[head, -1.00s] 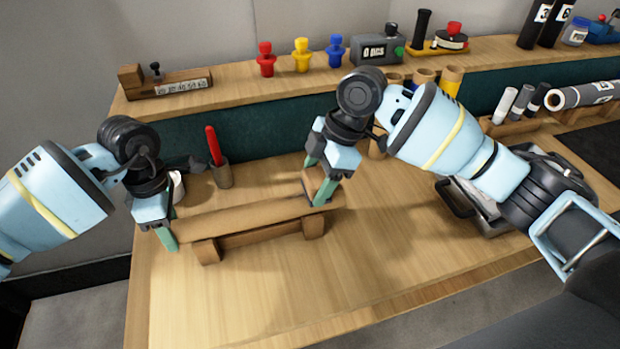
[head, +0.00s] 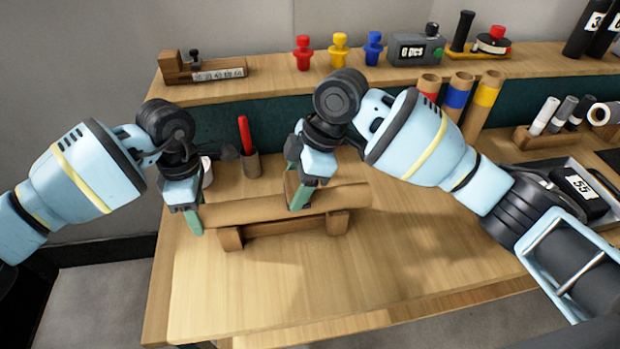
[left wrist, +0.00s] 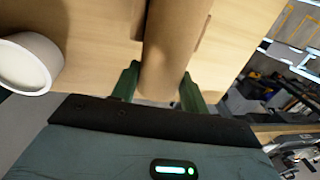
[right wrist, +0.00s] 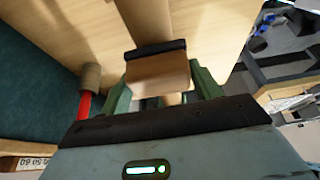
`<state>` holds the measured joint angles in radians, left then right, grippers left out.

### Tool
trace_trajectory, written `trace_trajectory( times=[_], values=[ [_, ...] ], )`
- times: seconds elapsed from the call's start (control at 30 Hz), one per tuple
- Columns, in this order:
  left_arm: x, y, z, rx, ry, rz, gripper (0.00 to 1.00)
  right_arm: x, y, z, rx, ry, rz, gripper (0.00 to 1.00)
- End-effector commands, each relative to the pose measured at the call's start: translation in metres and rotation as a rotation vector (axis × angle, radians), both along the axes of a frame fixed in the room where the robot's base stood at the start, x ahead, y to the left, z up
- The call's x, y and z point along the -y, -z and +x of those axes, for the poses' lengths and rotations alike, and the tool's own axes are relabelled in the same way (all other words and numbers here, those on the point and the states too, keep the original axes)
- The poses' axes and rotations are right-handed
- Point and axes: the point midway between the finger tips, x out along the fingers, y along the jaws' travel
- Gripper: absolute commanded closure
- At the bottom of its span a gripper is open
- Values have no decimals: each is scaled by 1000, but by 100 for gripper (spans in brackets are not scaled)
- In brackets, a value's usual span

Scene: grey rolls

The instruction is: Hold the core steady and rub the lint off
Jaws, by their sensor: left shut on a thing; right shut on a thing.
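The core (head: 340,198) is a brown cardboard tube lying across a wooden cradle (head: 285,228). My left gripper (head: 194,222) is shut on its left end; in the left wrist view the core (left wrist: 172,45) runs between the fingers (left wrist: 158,85). My right gripper (head: 298,202) is shut on a brown block (right wrist: 158,76) with a dark strip along one edge. This block (head: 291,186) is over the middle of the core, seemingly against it; exact contact is hidden. I cannot make out lint on the core.
A raised shelf (head: 280,82) with coloured pegs runs along the back. The bench front (head: 270,290) is clear.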

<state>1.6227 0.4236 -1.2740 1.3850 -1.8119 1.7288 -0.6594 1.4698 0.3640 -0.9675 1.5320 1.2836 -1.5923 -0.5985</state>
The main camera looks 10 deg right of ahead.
Motion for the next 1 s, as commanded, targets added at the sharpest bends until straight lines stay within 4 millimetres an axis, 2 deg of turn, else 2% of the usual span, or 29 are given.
trace_trajectory(
  times=[0.03, 0.1, 0.7, 1.0],
  values=[
    [0, 0, 0, 0, 1, 0, 80, 1, -3, 1, 1, 1, 0, 58],
    [0, 0, 0, 0, 0, 0, 80, 1, -22, 1, 5, 0, 2, 58],
    [0, 0, 0, 0, 0, 0, 80, 2, -74, 1, 3, 0, 2, 58],
    [0, 0, 0, 0, 0, 0, 80, 2, -81, 0, 1, 2, 1, 58]
  ],
)
